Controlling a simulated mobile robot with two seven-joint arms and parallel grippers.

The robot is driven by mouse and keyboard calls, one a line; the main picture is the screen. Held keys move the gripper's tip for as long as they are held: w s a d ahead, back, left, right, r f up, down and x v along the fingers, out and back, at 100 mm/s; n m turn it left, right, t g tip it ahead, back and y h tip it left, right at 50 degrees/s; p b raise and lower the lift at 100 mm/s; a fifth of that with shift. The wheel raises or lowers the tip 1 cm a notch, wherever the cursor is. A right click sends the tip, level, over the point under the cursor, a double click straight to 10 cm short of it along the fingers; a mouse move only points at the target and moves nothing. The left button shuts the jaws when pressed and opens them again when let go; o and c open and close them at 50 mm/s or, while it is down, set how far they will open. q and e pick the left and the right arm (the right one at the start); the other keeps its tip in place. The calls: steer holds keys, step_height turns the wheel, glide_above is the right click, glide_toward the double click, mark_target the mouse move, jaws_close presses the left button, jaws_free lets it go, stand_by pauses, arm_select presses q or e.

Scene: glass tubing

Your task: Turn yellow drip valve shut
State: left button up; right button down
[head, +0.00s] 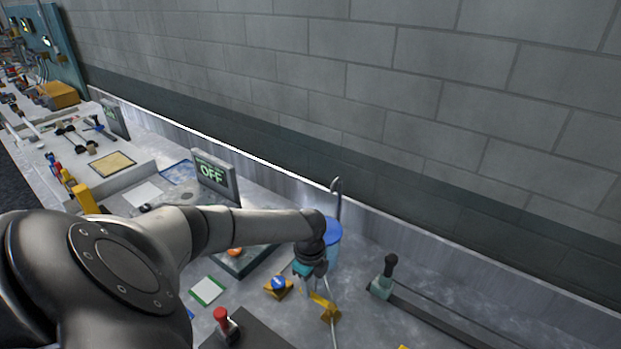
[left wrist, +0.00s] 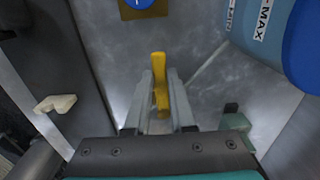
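The yellow drip valve (head: 328,311) stands on the grey bench right of the image centre in the head view, next to a thin pale tube. Its yellow handle (left wrist: 159,82) shows upright in the left wrist view, between the two grey fingers. My left gripper (head: 317,287) reaches down over the valve from the left. In the left wrist view, my left gripper (left wrist: 160,90) has a narrow gap between its fingers, and the handle fills it near the tips. The valve body below is partly hidden by the fingers. My right gripper does not show.
A blue container (head: 333,239) with level marks stands close behind the gripper. A blue round knob on a yellow base (head: 278,286) sits left of the valve. A red-topped lever (head: 222,318) and a green-grey lever (head: 386,276) stand nearby. An OFF sign (head: 213,173) stands farther back.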

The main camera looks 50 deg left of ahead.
arm_select(q)
steer(key=o, duration=0.5)
steer(key=shift+r, duration=0.15)
step_height(320, 180, up, 15)
steer(key=shift+r+p, duration=0.1)
steer(key=shift+p, duration=0.25)
stand_by(0.5)
